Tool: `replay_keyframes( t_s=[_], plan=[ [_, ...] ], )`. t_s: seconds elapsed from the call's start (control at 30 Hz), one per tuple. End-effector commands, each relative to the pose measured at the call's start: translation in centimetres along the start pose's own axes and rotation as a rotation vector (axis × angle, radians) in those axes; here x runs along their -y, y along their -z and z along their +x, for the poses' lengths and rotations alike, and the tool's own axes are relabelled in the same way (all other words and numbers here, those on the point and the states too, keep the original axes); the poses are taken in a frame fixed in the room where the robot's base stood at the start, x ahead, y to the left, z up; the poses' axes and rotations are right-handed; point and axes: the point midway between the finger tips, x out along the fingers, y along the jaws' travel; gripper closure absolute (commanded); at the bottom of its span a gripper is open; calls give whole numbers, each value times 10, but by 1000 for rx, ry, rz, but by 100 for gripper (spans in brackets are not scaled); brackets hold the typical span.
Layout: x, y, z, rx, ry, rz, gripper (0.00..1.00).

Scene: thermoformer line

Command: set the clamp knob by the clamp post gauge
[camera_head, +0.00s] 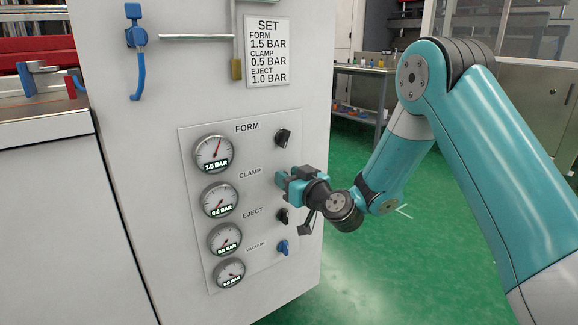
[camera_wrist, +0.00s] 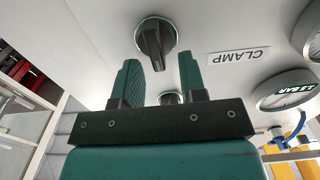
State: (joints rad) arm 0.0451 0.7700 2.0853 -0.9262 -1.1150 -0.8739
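The clamp knob (camera_wrist: 155,38) is dark and round with a raised grip bar, on the white panel beside the CLAMP label (camera_wrist: 238,56), which appears upside down in the wrist view. My gripper (camera_wrist: 158,64) is open, its teal fingers either side of the knob's line and pointing at the panel; I see no finger contact. In the head view my gripper (camera_head: 284,180) hides the clamp knob. The clamp gauge (camera_head: 220,200) is round and white with a red needle; its small readout looks like 0.5 BAR. The set card (camera_head: 267,52) lists CLAMP 0.5 BAR.
The form knob (camera_head: 283,137) is above my gripper; the eject knob (camera_head: 282,215) and blue vacuum knob (camera_head: 282,247) are below. The form gauge (camera_head: 213,153) reads 1.5 BAR. Green floor (camera_head: 400,250) is clear right of the cabinet.

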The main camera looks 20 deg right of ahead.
Motion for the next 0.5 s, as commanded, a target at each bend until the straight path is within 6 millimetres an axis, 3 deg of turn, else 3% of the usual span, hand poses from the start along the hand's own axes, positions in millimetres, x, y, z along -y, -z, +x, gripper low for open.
replay_keyframes(
  t_s=[0.33,0.5],
  plan=[
    [0,-1,4,0,-1,0,64],
    [0,0,4,0,-1,0,100]
  ],
)
